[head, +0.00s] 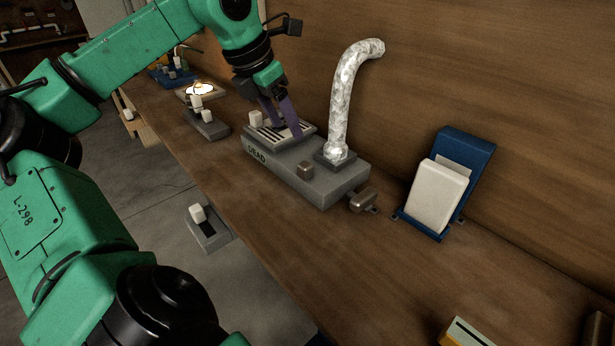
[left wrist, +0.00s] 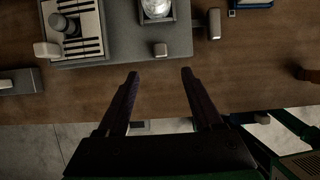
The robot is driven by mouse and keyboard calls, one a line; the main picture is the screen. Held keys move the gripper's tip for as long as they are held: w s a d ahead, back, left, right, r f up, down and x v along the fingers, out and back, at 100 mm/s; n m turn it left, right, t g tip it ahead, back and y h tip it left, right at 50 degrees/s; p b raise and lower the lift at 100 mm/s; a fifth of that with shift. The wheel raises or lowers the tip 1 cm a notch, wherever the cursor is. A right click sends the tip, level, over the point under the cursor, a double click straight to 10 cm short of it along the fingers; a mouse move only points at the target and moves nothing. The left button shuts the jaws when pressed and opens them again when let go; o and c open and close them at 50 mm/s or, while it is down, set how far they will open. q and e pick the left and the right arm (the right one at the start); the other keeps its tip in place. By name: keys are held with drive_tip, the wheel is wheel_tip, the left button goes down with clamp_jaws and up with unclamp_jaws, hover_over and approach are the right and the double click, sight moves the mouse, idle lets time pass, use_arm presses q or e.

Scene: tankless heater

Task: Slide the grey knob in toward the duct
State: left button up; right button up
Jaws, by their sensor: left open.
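A grey box marked DEAD (head: 285,178) stands on the wooden counter. A silver duct (head: 345,100) rises from it. A small grey-brown knob (head: 305,169) sits on the box's front side, below the duct; it also shows in the left wrist view (left wrist: 160,50). A second grey-brown piece (head: 363,200) is at the box's right end. My left gripper (head: 284,128) is open and empty, in front of the grille end of the box in the head view. In the left wrist view the knob appears beyond the gap between the fingertips (left wrist: 160,74), apart from them. My right gripper is not visible.
A white block (head: 256,118) is at the box's left end beside the slotted grille. A blue stand (head: 467,155) with a white panel (head: 437,195) is at the right. A small grey unit (head: 208,125) lies to the left.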

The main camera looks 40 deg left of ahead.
sight(306, 164)
use_arm(q)
drive_tip(key=p+x, duration=0.1)
drive_tip(key=x, duration=1.3)
drive_tip(key=shift+w, duration=0.1)
drive_tip(key=shift+r, duration=0.1)
clamp_jaws()
idle(0.6)
